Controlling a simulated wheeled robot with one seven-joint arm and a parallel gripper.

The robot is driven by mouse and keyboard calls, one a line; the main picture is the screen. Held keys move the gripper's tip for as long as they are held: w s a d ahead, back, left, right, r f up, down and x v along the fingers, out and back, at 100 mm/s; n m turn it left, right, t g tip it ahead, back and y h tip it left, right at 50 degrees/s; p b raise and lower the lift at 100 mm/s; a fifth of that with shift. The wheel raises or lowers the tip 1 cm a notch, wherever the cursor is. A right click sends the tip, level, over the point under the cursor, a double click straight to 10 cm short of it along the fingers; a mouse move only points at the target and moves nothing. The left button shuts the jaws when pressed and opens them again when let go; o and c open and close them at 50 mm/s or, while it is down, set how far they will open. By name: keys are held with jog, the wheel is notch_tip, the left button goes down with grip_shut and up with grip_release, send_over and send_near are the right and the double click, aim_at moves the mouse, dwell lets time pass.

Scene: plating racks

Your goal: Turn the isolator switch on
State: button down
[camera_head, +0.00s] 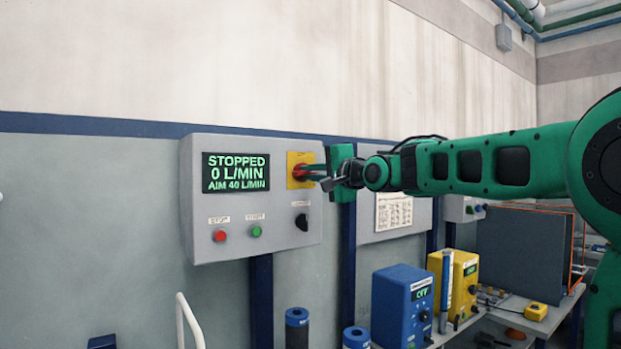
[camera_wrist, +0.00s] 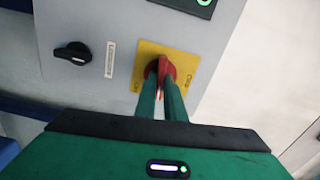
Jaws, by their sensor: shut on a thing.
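The isolator switch is a red rotary handle (camera_wrist: 166,68) on a yellow plate (camera_wrist: 193,69). In the head view the yellow plate (camera_head: 294,160) is at the upper right of a grey control box (camera_head: 290,240), with the red handle (camera_head: 297,172) partly hidden by my gripper. My gripper (camera_head: 318,175) reaches the handle from the right. In the wrist view the green fingers of my gripper (camera_wrist: 161,88) are shut on the red handle, one on each side. The display (camera_head: 239,170) reads STOPPED, 0 L/MIN, AIM 40 L/MIN.
Below the display are a red button (camera_head: 220,236) and a green button (camera_head: 256,231). A black knob (camera_head: 302,222) sits below the isolator; it also shows in the wrist view (camera_wrist: 72,54). A blue unit (camera_head: 392,305) and a yellow unit (camera_head: 462,280) stand at the lower right.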

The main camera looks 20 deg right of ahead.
jog(key=shift+d+f+m, duration=0.2)
jog(key=shift+d+m, duration=0.15)
jog(key=shift+m, duration=0.35)
jog(key=shift+w, duration=0.1)
jog(key=c, duration=1.8)
grip_release()
jog(key=shift+c, duration=0.2)
jog(key=shift+a, duration=0.1)
jog(key=shift+s, duration=0.4)
jog(key=v, duration=1)
